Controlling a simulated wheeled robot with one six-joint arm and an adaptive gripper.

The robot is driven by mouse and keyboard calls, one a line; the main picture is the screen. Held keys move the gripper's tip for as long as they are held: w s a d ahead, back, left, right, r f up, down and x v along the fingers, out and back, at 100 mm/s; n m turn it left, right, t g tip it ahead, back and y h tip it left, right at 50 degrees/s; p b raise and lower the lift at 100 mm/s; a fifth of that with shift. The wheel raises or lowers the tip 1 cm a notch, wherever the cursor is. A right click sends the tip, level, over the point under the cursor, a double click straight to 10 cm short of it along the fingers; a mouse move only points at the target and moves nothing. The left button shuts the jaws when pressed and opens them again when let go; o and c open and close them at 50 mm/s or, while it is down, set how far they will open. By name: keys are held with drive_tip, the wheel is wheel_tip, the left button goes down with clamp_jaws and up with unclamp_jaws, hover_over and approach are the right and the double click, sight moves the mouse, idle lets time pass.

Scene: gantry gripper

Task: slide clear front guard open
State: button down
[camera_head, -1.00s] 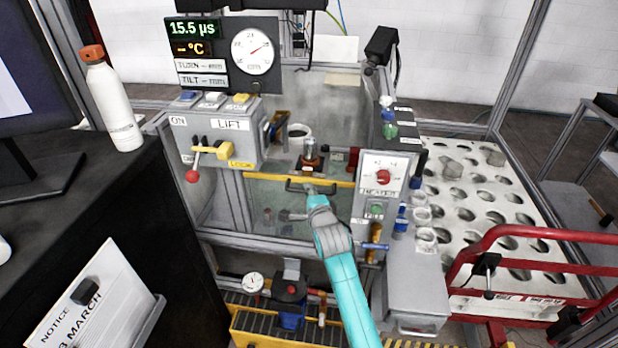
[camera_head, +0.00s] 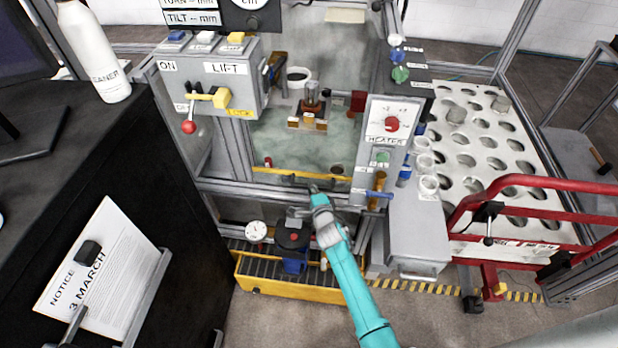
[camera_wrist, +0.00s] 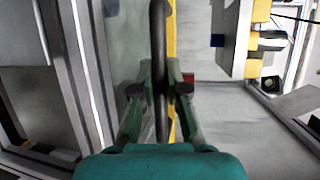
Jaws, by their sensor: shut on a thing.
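The clear front guard shows by its yellow top edge (camera_head: 268,171), which lies low across the machine's front opening. Its black handle (camera_head: 291,182) is just below that edge. My gripper (camera_head: 313,189) is at the handle, near the middle of the edge. In the wrist view my gripper (camera_wrist: 160,88) is shut on the dark handle bar (camera_wrist: 159,35), which passes between the two fingers. The yellow edge (camera_wrist: 172,45) runs close beside the bar. The guard's clear pane below the edge is hard to make out.
The opening above the edge shows a small copper-coloured fixture (camera_head: 309,112) and a white cup (camera_head: 298,78). The LIFT box (camera_head: 222,75) is at left, the HEATER panel (camera_head: 393,122) at right. A yellow-framed tray (camera_head: 262,283) lies below. A red rail (camera_head: 540,190) stands at right.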

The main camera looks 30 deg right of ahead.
drive_tip(key=shift+f, duration=0.25)
drive_tip(key=c, duration=1.2)
unclamp_jaws()
drive_tip(key=shift+r, duration=0.1)
drive_tip(key=v, duration=1.2)
drive_tip(key=shift+s, duration=0.1)
